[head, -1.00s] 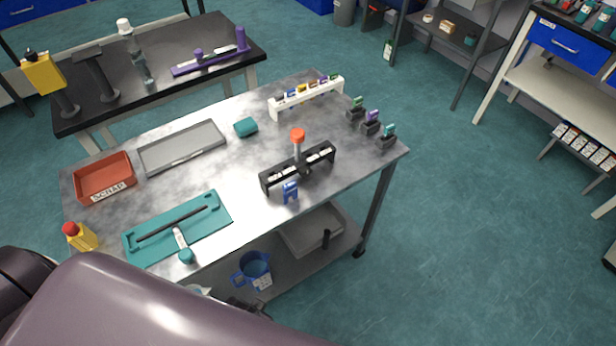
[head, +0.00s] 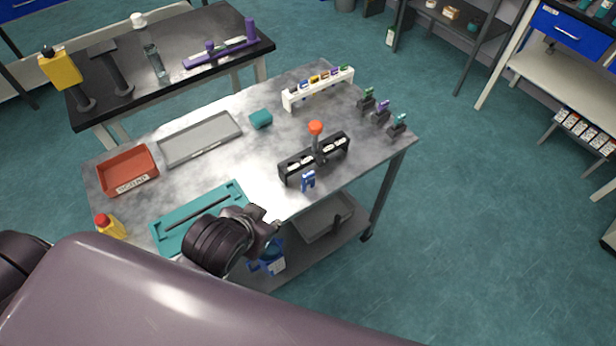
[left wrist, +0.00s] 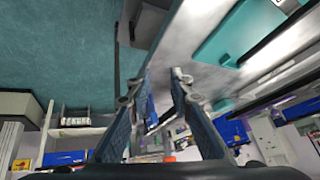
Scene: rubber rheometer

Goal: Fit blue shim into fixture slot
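The blue shim (head: 308,181) stands at the front of the black fixture (head: 290,170) on the metal table; whether it touches the fixture is unclear. The fixture has pale slots along its top and an orange-knobbed post (head: 316,128). My left gripper (head: 274,226) is over the table's front edge, left of and nearer than the shim, apart from it. The left wrist view shows its two fingers (left wrist: 160,88) spread with nothing gripped. A blue patch (left wrist: 151,113) shows beyond them, perhaps the shim. My right gripper is not in view.
A teal tray (head: 170,224) with a dark bar lies partly behind my left wrist. A red scrap bin (head: 128,183), grey tray (head: 199,152), teal block (head: 261,119), white rack (head: 290,101) and several small dark holders (head: 380,117) stand around. The table between grey tray and fixture is clear.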

